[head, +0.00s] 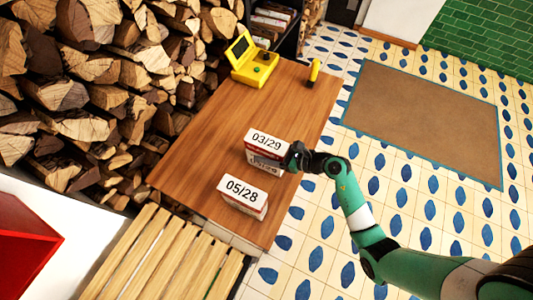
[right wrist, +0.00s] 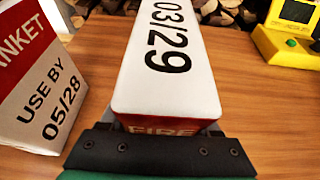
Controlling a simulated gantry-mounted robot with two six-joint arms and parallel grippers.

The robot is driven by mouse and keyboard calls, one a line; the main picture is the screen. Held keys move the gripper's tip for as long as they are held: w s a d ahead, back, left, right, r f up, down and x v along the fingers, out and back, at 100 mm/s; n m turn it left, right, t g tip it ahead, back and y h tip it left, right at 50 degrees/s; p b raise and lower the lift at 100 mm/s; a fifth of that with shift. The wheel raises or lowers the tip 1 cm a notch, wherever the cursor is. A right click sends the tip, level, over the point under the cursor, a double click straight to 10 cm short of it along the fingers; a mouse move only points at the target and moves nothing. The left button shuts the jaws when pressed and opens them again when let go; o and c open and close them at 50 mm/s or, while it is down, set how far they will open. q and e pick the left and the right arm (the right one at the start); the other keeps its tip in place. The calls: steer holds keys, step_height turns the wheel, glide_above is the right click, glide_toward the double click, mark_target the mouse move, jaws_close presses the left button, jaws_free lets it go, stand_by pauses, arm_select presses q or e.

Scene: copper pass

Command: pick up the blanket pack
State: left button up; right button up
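Two white-and-red blanket packs are on the wooden table. The pack marked 03/29 (head: 266,140) is the farther one, and the pack marked 05/28 (head: 243,191) is nearer. My right gripper (head: 298,157) is at the right end of the 03/29 pack. In the right wrist view the 03/29 pack (right wrist: 165,60) is straight ahead, close against the gripper, its red end lettered FIRE. The fingers are mostly hidden by the pack, so their grip does not show. The 05/28 pack (right wrist: 38,80) is to the left there. My left gripper is out of view.
The wooden table (head: 200,140) carries a yellow case (head: 255,65) and a yellow-and-black handheld item (head: 313,73) at its far end. Stacked firewood (head: 100,100) lines the left side. A slatted bench (head: 165,258) adjoins the near end.

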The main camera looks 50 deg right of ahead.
jaws_close()
steer(key=shift+r, duration=0.1)
step_height(320, 180, up, 10)
steer(key=p, duration=0.5)
steer(key=s+a, duration=0.2)
steer(key=a, duration=0.3)
step_height(320, 180, up, 25)
steer(key=n+g+y+p, duration=0.1)
steer(key=n+y+p, duration=0.1)
steer(key=p, duration=2.8)
glide_above(266, 141)
steer(key=s+a, duration=0.7)
steer(key=s, duration=0.3)
steer(key=shift+s, duration=0.15)
